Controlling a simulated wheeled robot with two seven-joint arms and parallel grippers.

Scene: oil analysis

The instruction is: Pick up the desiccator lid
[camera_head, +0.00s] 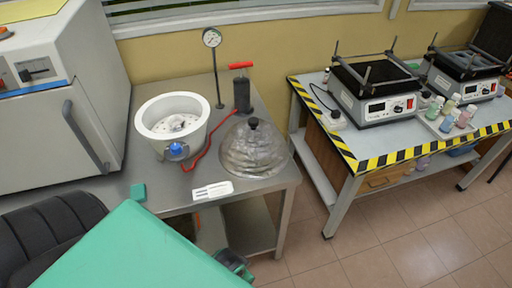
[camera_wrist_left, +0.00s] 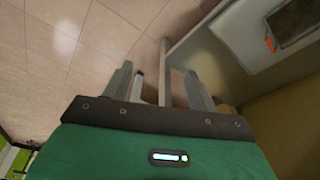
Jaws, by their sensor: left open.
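The desiccator lid (camera_head: 255,155) is a clear dome with a black knob (camera_head: 253,123) on top. It sits on the metal table beside the desiccator's white bowl (camera_head: 142,121), which has a blue fitting on its front. My left gripper (camera_head: 238,266) shows as a dark part at the end of my green arm, low in front of the table and apart from the lid. In the left wrist view my left gripper (camera_wrist_left: 160,82) is open with nothing between its fingers. The lid is not visible in that view. My right gripper is not in view.
A red tube runs from the bowl towards a black hand pump (camera_head: 242,94) with a red handle, behind the lid. A pressure gauge (camera_head: 212,38) stands at the back. A white label card (camera_head: 213,190) lies in front of the lid. A striped-edge table (camera_head: 372,163) stands right.

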